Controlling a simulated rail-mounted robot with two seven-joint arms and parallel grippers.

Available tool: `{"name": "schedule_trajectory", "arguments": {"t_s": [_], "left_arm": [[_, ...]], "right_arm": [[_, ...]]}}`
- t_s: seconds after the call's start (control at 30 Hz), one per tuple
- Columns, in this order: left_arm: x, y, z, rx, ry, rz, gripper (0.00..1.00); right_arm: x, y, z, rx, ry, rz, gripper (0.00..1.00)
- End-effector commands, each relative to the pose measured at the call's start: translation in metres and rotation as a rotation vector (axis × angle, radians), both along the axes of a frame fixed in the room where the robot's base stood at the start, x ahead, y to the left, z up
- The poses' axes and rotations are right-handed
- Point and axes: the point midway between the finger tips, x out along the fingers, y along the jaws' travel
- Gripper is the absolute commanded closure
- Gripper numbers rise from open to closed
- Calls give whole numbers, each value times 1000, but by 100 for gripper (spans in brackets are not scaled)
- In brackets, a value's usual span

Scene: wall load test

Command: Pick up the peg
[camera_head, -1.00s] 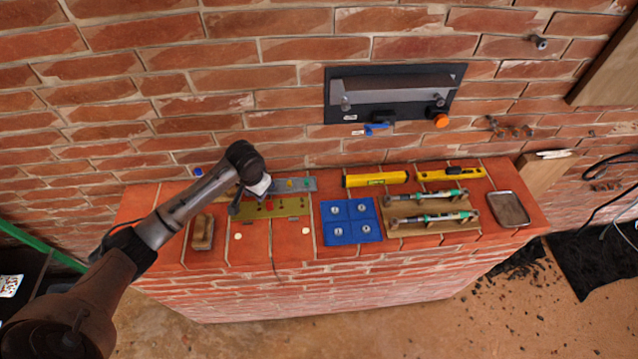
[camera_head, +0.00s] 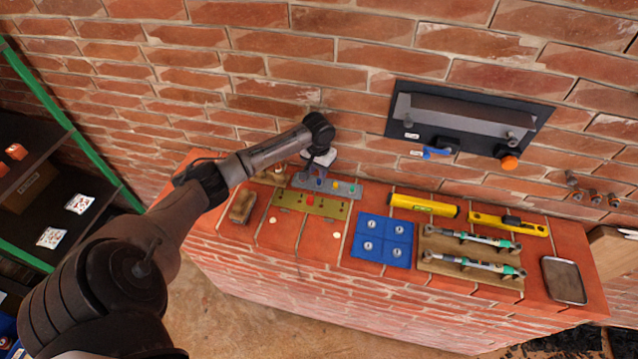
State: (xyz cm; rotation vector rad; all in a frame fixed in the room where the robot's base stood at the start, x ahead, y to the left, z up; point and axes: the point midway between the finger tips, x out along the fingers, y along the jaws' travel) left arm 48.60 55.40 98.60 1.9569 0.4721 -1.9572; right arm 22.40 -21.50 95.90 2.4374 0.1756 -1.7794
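Small coloured pegs stand on two strips on the brick ledge. The grey strip (camera_head: 345,190) at the back holds a blue peg (camera_head: 319,183), a yellow peg (camera_head: 336,185) and others. The olive strip (camera_head: 325,207) in front of it has a red peg (camera_head: 310,200) and further small red ones. My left gripper (camera_head: 311,178) points down over the left end of the grey strip and hides part of it. Its fingers are small and dark, so I cannot tell whether they are open or hold a peg. My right gripper is not in view.
A blue pad (camera_head: 382,240) with several metal pieces lies to the right. Beyond it are yellow levels (camera_head: 424,206), two green-banded tools (camera_head: 472,264) on a board and a metal tray (camera_head: 564,280). A brown block (camera_head: 242,207) lies at left. A shelf (camera_head: 30,185) stands far left.

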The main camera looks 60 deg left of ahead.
Motion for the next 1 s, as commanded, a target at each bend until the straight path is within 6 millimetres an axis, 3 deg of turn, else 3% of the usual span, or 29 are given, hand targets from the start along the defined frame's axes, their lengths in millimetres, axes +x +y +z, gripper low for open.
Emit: {"name": "schedule_trajectory", "arguments": {"t_s": [0.17, 0.5, 0.83, 1.0], "left_arm": [[0, 0, -11, -1, 0, -1, 71], [2, 1, -50, 0, 1, -1, 71], [2, 2, -54, 1, 0, -1, 71], [2, 2, -54, 1, 0, -1, 86]], "right_arm": [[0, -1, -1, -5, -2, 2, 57], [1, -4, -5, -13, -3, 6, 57], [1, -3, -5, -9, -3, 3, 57], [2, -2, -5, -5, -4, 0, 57]]}}
